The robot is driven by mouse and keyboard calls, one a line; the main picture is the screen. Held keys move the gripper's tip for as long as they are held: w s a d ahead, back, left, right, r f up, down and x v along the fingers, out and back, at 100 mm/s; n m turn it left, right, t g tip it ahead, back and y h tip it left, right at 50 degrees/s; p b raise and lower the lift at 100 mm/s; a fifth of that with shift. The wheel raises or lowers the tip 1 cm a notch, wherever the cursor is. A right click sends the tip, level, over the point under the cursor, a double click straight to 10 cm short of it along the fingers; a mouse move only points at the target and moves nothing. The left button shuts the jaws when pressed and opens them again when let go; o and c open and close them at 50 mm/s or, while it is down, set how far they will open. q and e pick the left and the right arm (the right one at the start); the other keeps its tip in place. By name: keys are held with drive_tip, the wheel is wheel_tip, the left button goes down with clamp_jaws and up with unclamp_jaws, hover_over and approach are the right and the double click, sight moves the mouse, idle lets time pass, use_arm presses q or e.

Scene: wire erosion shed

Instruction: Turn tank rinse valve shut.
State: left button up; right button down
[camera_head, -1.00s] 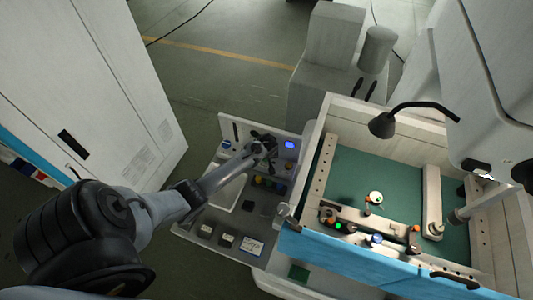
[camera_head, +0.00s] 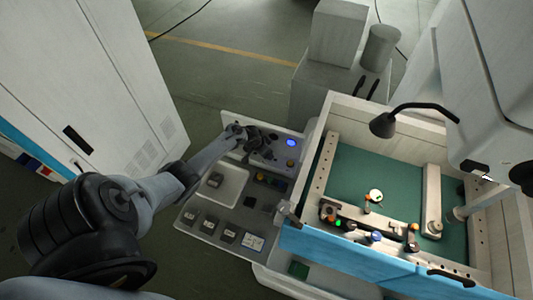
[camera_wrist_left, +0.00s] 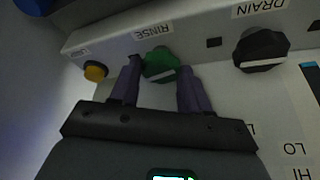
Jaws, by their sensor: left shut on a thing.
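The rinse valve is a green knob (camera_wrist_left: 159,63) with a white pointer line, on a pale panel under the label RINSE in the left wrist view. The two purple fingers of my left gripper (camera_wrist_left: 160,78) stand on either side of the knob and are shut on it. The pointer line lies nearly level in that view, tilted slightly. In the head view my left gripper (camera_head: 250,138) is at the far end of the control console, and the rinse knob is hard to make out there. My right gripper is not in view.
A black DRAIN knob (camera_wrist_left: 262,50) sits right of the rinse knob, and a yellow button (camera_wrist_left: 95,71) left of it. The console (camera_head: 207,232) carries a pale tray (camera_head: 237,190) and several small blocks. The open work tank (camera_head: 385,165) with a black lamp (camera_head: 383,125) stands to the right.

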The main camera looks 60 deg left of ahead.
use_arm(q)
drive_tip(key=shift+a+m+h+b, duration=0.15)
drive_tip(key=shift+m+h+b, duration=0.5)
drive_tip(key=shift+m, duration=0.85)
drive_tip(key=o, duration=0.8)
drive_tip(key=shift+s+r, duration=0.15)
drive_tip(key=shift+r, duration=0.25)
drive_tip(key=p+v, duration=0.1)
drive_tip(key=v, duration=0.9)
drive_tip(key=shift+p, duration=0.35)
